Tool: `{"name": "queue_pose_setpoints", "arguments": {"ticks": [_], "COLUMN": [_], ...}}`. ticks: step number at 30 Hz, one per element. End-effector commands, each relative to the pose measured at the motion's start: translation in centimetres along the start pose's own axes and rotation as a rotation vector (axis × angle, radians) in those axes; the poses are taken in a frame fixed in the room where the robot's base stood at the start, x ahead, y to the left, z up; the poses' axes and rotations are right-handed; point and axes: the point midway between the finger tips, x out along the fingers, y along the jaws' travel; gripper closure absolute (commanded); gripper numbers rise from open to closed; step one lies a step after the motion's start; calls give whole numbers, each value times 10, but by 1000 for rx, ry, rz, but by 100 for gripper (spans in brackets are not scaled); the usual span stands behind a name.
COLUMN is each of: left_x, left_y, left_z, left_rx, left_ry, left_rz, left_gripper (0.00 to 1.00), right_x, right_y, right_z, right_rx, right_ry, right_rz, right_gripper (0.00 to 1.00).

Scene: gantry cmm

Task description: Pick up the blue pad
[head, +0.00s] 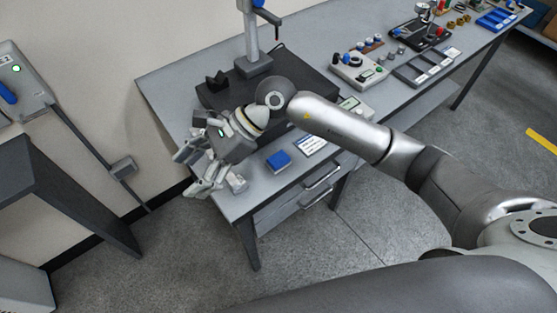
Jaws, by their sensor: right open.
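The blue pad (278,160) is a small blue block lying near the front edge of the grey workbench, toward its left end. My right gripper (188,174) is open and empty, to the left of the pad and apart from it, near the bench's left corner. Its arm comes in from the right and passes above the bench behind the pad. My left gripper is not in view.
A dark plate (300,82) with a stand (256,40) sits behind my right wrist. A small light block (236,183) lies by the bench's left front corner. A white label card (312,146) is right of the pad. Gauges and trays (424,68) fill the bench's right side.

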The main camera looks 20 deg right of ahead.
Motion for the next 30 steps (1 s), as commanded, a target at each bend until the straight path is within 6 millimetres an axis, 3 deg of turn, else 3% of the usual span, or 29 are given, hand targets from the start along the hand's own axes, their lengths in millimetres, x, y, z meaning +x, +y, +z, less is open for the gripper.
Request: {"name": "queue_pose_setpoints", "arguments": {"ticks": [3,6,9,13,17,24,30], "left_x": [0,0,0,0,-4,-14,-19], "left_y": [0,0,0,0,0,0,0], "left_z": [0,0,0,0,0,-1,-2], "left_rx": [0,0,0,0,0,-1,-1], "left_ry": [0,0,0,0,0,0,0], "left_rz": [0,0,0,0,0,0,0], "left_gripper": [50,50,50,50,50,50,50], "right_x": [-30,-67,-103,-133,-137,-115,-107], "right_y": [-17,-30,-38,-43,-43,-42,-42], "right_z": [-66,-110,-138,-156,-168,-197,-208], "right_rx": [-115,-165,-181,-179,-174,-174,-175], "right_ry": [339,584,768,902,940,936,935], "right_rz": [36,70,99,123,135,135,133], "right_gripper": [35,35,35,35,35,35,35]}}
